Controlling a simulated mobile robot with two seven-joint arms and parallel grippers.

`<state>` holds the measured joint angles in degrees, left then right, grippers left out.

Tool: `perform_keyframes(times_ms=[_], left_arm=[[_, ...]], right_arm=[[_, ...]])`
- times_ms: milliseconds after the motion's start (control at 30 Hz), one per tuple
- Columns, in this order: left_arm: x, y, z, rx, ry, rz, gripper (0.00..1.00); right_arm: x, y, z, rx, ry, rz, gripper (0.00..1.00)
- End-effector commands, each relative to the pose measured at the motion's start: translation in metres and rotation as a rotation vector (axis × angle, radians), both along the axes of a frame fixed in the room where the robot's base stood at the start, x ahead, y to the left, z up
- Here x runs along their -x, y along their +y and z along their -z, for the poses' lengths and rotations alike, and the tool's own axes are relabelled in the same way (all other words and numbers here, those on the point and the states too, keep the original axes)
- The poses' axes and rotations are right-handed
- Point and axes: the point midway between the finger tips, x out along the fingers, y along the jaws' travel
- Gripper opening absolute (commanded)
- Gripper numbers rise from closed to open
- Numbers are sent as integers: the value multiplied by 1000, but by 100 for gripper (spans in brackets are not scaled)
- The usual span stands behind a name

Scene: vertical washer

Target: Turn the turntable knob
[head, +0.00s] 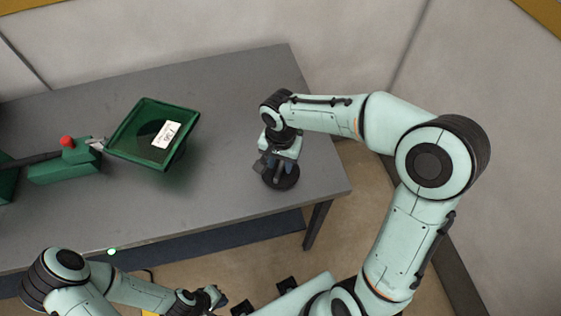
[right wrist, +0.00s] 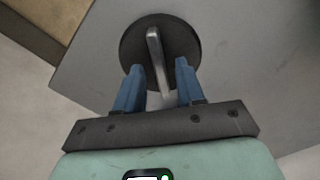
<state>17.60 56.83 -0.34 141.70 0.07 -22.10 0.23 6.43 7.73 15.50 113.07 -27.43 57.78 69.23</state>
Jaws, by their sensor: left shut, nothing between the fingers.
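The turntable knob is a dark round disc with a grey metal bar handle (right wrist: 154,50); its disc (head: 285,181) sits near the right end of the grey table. My right gripper (head: 275,170) is over the knob, pointing down. In the right wrist view its two blue fingers (right wrist: 158,64) are apart, one on each side of the lower part of the bar. I see a gap between the bar and the right finger; contact on the left side I cannot tell. My left gripper (head: 219,297) is shut and empty, low in front of the table, away from the knob.
A green open-topped hopper (head: 186,142) with a white label stands left of the knob on the table (head: 230,100). Further left is a green box (head: 62,168) with a red button (head: 67,141). The table between hopper and knob is clear. Walls stand behind and right.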

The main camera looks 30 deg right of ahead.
Motion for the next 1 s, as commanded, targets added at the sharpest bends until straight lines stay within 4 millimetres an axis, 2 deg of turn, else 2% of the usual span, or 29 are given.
perform_keyframes(times_ms=[333,433,467,767,1000], left_arm=[[0,0,0,0,0,0,0],[0,0,0,0,0,0,0],[0,0,0,0,0,0,0],[0,0,0,0,0,0,0],[1,0,2,0,1,0,0]], right_arm=[[0,0,4,-1,-1,0,38],[0,0,4,-1,-1,0,6],[0,0,4,-1,-1,0,0],[0,0,4,-1,-1,-12,0],[0,0,4,0,-1,-106,0]])
